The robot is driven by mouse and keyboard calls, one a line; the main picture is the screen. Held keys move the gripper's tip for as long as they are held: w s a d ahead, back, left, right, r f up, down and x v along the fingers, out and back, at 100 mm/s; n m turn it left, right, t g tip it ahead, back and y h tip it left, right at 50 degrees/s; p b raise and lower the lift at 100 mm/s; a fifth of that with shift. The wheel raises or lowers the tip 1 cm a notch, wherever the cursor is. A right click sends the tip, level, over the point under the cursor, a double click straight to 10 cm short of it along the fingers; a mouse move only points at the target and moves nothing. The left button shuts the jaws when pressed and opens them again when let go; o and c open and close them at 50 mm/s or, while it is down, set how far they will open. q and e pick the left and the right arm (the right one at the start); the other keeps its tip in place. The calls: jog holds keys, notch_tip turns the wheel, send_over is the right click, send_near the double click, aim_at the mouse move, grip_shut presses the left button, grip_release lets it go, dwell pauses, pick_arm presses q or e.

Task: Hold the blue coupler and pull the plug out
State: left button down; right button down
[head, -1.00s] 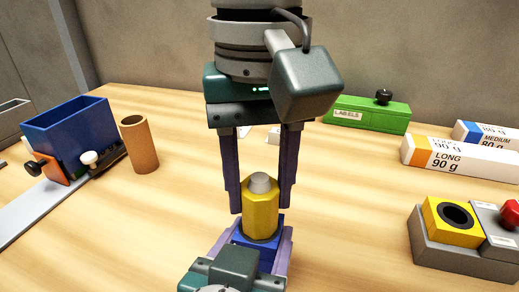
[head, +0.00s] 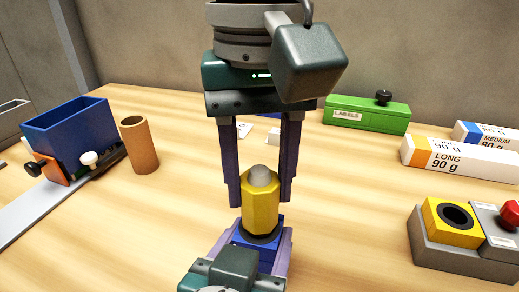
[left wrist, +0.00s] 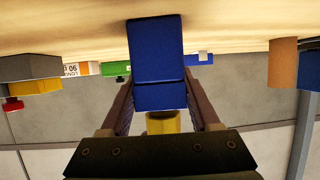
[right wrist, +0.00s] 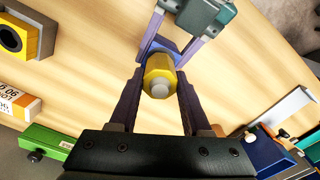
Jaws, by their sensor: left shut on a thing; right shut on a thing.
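The yellow plug (head: 260,208), with a grey tip, stands upright above the blue coupler (head: 265,254). A dark ring shows at the plug's lower end; I cannot tell whether it is still seated. My left gripper (head: 256,250) is shut on the coupler from the near side. The coupler fills the space between its fingers in the left wrist view (left wrist: 156,60). My right gripper (head: 262,204) points down from above and is shut on the plug. The plug sits between its fingers in the right wrist view (right wrist: 158,78). The plug's gripped sides are partly hidden.
A blue bin (head: 68,138) and a brown cylinder (head: 139,145) stand at left. A green labels box (head: 366,115) is at the back, white ream boxes (head: 462,160) at right. A grey station with a yellow block (head: 452,222) and red button (head: 511,212) stands front right.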

jog(key=shift+r, duration=2.85)
jog(key=shift+r, duration=1.5)
pick_arm(q)
jog(key=shift+c, duration=0.2)
grip_release()
jog(key=shift+s, duration=0.1)
